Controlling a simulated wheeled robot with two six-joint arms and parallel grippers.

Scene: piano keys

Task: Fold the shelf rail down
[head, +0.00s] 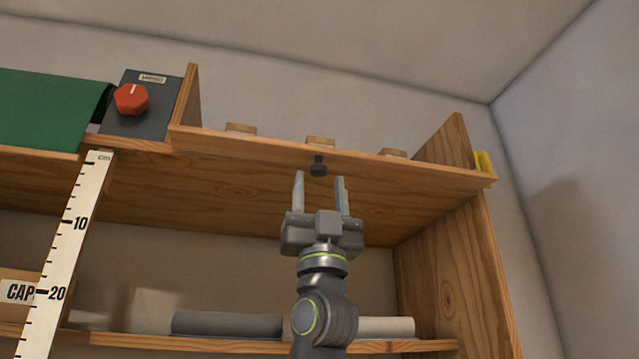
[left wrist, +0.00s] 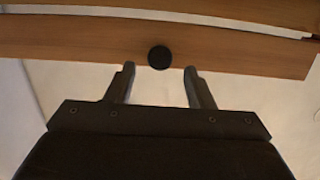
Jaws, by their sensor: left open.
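The wooden shelf rail (head: 255,150) runs along the front of the top shelf in the head view, with a small dark knob (head: 318,166) near its middle. In the left wrist view the rail (left wrist: 90,45) crosses the top of the picture, and the round black knob (left wrist: 159,57) sits between the line of my two fingers. My left gripper (head: 320,182) is open and empty, its fingers pointing up just below the knob, one to each side. I cannot tell if the fingertips touch the rail. My right gripper is not in view.
A measuring strip (head: 68,235) stands at the left. A dark panel with a red knob (head: 131,99) and a green cloth (head: 45,110) are at the upper left. Wooden blocks (head: 320,142) show behind the rail. A grey roll (head: 228,324) lies on the lower shelf.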

